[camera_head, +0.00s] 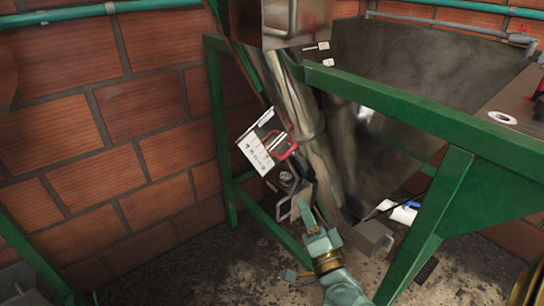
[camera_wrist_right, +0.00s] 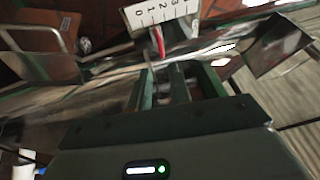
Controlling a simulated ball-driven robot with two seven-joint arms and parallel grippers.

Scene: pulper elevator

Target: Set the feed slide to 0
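A white scale plate (camera_head: 255,155) with dark marks hangs tilted beside the grey metal chute, left of centre in the head view. A red looped part (camera_head: 284,146) sits at its right side. In the right wrist view the plate (camera_wrist_right: 160,13) shows 0, 1, 2 and 3, with a red strip (camera_wrist_right: 159,42) just below it, roughly under 1 to 2; the exact reading is unclear. My right gripper (camera_head: 303,222) is below and right of the plate, apart from it. Its fingers (camera_wrist_right: 178,84) look spread; no held thing is clear.
A green frame (camera_head: 440,120) crosses the right side, with a leg (camera_head: 432,225) near my right arm. The metal chute (camera_head: 300,120) stands behind the gripper. A brick wall (camera_head: 90,130) is at left. A grey block (camera_head: 370,238) lies to the gripper's right.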

